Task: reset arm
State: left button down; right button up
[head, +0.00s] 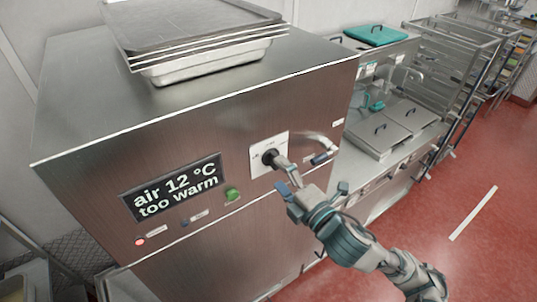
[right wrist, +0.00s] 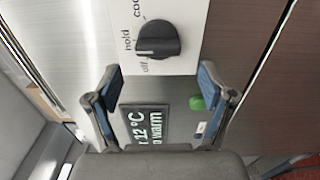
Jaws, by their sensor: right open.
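The cabinet's front panel (head: 220,215) carries a black knob (head: 268,157) on a white plate. In the right wrist view the knob (right wrist: 158,40) sits ahead of my gripper, with the labels "off" and "hold" and part of a third label beside it. Its white mark lies near "off" and "hold"; I cannot tell exactly which. My right gripper (head: 302,166) is in front of the panel by the knob. In the right wrist view its open, empty fingers (right wrist: 160,74) are apart, with the knob beyond them, not gripped. My left gripper is not in view.
A display (head: 173,188) reads "air 12 °C too warm". A green button (head: 232,194) and a lit red lamp (head: 140,242) are near it. Trays (head: 200,68) lie on the cabinet. A counter with lidded pans (head: 390,130) and a rack (head: 455,60) stand right. Red floor is clear.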

jog(key=v, duration=0.2)
jog(key=shift+s+d, duration=0.2)
jog(key=shift+d, duration=0.1)
jog(key=shift+a, duration=0.1)
